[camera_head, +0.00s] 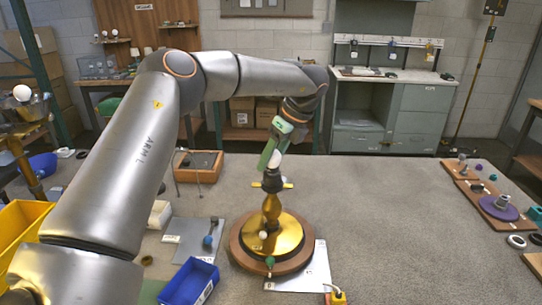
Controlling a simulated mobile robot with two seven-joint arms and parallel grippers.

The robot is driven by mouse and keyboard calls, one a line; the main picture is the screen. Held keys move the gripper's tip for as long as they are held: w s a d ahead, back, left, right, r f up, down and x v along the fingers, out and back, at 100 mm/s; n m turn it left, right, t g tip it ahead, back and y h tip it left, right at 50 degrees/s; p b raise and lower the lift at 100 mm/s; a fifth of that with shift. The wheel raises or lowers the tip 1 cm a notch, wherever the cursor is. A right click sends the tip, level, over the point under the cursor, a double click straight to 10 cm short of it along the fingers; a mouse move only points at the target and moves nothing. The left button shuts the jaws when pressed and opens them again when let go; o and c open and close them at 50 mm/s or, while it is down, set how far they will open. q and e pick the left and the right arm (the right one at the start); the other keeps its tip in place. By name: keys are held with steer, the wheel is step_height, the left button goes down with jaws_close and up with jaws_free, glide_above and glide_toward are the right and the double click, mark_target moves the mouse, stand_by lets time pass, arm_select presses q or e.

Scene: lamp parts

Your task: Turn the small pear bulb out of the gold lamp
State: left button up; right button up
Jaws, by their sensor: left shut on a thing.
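The gold lamp (271,212) stands upright on a round base with a brown wooden rim, near the middle of the table. Its dark socket (272,181) is at the top, with a gold crosspiece beside it. A small white bulb (275,159) shows right above the socket. My left gripper (271,156), with green fingers, reaches down from above and is shut on the bulb. The fingers partly hide the bulb, and I cannot tell whether its base is still in the socket. My right gripper is not in view.
A blue bin (188,283) and a grey mat (196,240) lie left of the lamp. A white sheet (313,272) lies under the base's right side. A wooden tray (198,172) stands behind left. Boards with small parts (486,197) are far right. The table between is clear.

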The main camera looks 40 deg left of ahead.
arm_select(q)
steer(key=shift+s+n+g+h+p, duration=0.1)
steer(key=shift+n+g+h+p, duration=0.25)
steer(key=shift+n+p, duration=0.6)
steer(key=o, duration=1)
steer(key=shift+m+b, duration=0.35)
steer(key=shift+b, duration=0.3)
steer(key=shift+m+t+y+b, duration=0.55)
steer(key=shift+m+t+b, duration=0.5)
steer(key=shift+m+b, duration=1.05)
steer(key=shift+m+t, duration=0.3)
steer(key=shift+m, duration=0.6)
steer(key=shift+b, duration=0.35)
